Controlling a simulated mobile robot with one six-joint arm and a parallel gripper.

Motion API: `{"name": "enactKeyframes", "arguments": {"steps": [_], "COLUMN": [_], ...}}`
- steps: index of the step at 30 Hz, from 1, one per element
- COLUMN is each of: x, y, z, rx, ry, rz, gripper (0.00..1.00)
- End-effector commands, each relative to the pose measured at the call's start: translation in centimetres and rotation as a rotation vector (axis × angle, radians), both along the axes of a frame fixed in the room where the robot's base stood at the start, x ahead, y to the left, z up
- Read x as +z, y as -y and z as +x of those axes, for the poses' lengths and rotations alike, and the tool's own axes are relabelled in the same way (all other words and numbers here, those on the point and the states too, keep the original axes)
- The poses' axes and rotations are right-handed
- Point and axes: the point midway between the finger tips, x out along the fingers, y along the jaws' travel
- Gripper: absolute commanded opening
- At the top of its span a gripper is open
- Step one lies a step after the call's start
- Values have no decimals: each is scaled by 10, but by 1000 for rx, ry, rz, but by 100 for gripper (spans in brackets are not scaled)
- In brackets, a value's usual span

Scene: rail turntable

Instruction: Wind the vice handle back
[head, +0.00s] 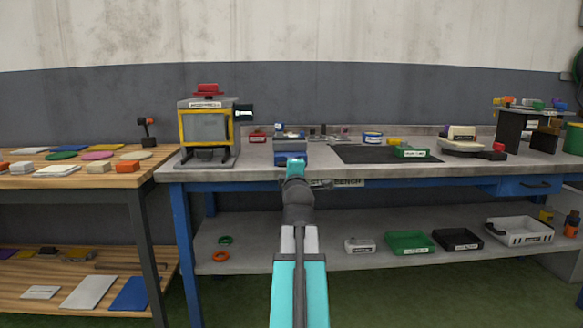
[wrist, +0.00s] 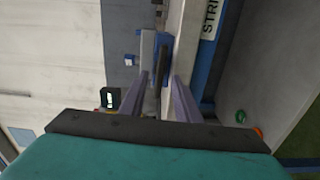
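The vice (head: 289,146) is a grey and blue block at the front edge of the workbench. It also shows in the wrist view (wrist: 148,45), beyond my fingers. A dark narrow bar (wrist: 165,68) lies in front of its blue part and looks like the handle, though I cannot be sure. My gripper (wrist: 160,78) is open, its two fingers apart with that bar seen between their tips. I cannot tell whether they touch it. In the head view my teal gripper (head: 295,168) is in front of the vice and hides its lower front.
The grey workbench (head: 265,176) holds a yellow-framed machine (head: 206,130) on the left and a black mat (head: 375,154) with a green tray (head: 410,151) on the right. A wooden table (head: 125,181) stands at the left. Bins rest on the lower shelf (head: 300,255).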

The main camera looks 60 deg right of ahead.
Motion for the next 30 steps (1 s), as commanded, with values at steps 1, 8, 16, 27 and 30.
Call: {"name": "enactKeyframes", "arguments": {"steps": [1,8,16,27,30], "x": [1,0,-1,-3,-3], "y": [-6,-22,-44,-54,-57], "z": [-4,-15,-31,-37,-39], "rx": [0,0,1,2,2], "ry": [0,0,1,1,1], "rz": [0,0,-1,0,-1], "gripper": [30,30,30,30,30]}}
